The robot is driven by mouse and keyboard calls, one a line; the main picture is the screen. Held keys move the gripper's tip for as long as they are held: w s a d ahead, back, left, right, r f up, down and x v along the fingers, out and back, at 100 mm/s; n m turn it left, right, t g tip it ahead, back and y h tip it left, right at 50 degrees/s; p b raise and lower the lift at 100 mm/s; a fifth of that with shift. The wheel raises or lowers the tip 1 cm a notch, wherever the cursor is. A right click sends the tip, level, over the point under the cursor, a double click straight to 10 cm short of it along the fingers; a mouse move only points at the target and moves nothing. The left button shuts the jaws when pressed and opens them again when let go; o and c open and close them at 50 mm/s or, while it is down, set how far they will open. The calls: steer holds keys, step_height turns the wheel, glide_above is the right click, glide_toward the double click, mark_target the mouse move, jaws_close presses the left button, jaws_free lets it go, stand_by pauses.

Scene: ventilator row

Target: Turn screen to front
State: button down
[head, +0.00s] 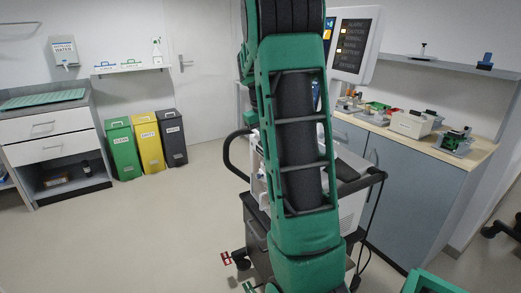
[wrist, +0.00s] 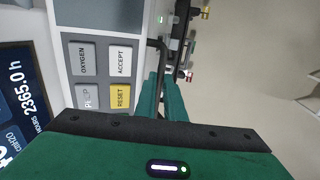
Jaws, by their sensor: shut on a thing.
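The screen (wrist: 20,100) fills the left of the wrist view, with a dark blue display reading "HOURS 2365.0 h" and a grey frame. Its keys read OXYGEN, ACCEPT and a yellow RESET (wrist: 121,96); one key is partly washed out by glare. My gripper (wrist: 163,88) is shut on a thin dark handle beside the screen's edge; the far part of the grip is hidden. In the head view my arm hides my gripper and most of the ventilator cart. A white panel (head: 370,47) with a dark list of alarm labels shows right of the arm.
The cart's dark rail (head: 374,178) sticks out right of my arm. A counter (head: 472,160) with devices stands behind on the right. Green, yellow and dark bins (head: 148,146) and a drawer unit (head: 42,148) stand at left. The floor at left is clear.

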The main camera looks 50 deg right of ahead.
steer(key=shift+w+r, duration=0.1)
steer(key=shift+w, duration=0.1)
steer(key=c, duration=2.1)
jaws_free()
steer(key=shift+a, duration=0.1)
steer(key=r, duration=0.3)
steer(key=a+r, duration=0.1)
steer(key=r, duration=0.3)
steer(key=a+r, duration=0.1)
steer(key=r, duration=0.2)
steer(key=shift+w+r, duration=0.2)
steer(key=shift+w, duration=0.2)
